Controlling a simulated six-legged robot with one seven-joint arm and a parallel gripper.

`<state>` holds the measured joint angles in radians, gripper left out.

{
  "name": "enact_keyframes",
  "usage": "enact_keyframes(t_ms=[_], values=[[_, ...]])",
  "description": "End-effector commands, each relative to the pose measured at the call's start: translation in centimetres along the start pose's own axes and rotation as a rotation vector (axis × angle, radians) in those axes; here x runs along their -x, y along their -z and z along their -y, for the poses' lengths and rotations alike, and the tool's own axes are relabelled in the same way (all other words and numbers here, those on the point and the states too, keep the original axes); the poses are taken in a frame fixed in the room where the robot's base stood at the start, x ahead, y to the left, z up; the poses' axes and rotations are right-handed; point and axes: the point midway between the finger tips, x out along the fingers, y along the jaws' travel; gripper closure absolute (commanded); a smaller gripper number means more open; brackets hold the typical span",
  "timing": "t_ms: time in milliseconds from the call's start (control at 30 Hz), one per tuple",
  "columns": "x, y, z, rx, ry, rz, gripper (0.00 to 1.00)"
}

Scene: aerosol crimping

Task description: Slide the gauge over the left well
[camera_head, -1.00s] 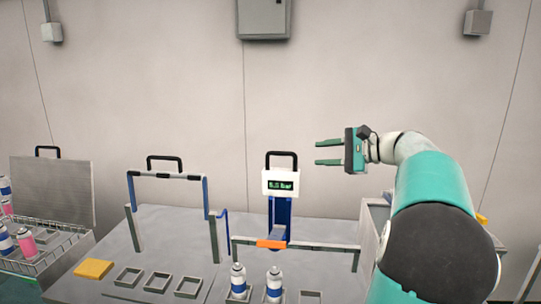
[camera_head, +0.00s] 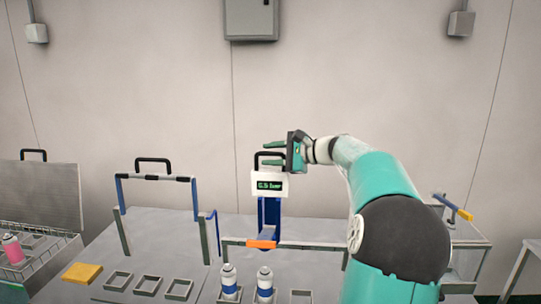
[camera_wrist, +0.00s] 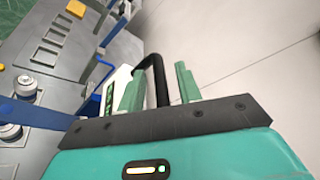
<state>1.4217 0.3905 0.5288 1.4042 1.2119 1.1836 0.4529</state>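The gauge (camera_head: 269,184) is a white box with a green digital display, a black loop handle (camera_head: 270,154) on top and a blue post below. It stands on a grey rail (camera_head: 310,246) with an orange block, behind the middle well. The left well (camera_head: 230,299) and the middle well (camera_head: 264,299) each hold an upright blue-and-white can. My gripper (camera_head: 264,152) is open at handle height. In the wrist view, the black handle (camera_wrist: 162,82) shows between its two green fingers; I cannot tell whether they touch it.
The right well (camera_head: 301,297) is empty. To the left are a blue-and-grey frame with a black handle (camera_head: 153,163), several empty square wells (camera_head: 148,285) and a yellow pad (camera_head: 82,273). A wire basket (camera_head: 40,262) with a pink can stands at far left.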

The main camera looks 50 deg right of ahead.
Motion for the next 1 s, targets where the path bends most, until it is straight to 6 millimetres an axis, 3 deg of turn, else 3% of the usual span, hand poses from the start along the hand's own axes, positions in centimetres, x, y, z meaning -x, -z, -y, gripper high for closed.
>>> enact_keyframes(t_ms=[333,500,767,1000], values=[[-0.5,0.0,0.0,0.0,0.0,0.0,0.66],[-0.5,0.0,0.0,0.0,0.0,0.0,0.99],[-0.8,-0.1,0.0,0.0,0.0,0.001,1.0],[-4.7,-2.0,-0.1,0.001,-0.002,0.006,1.0]])
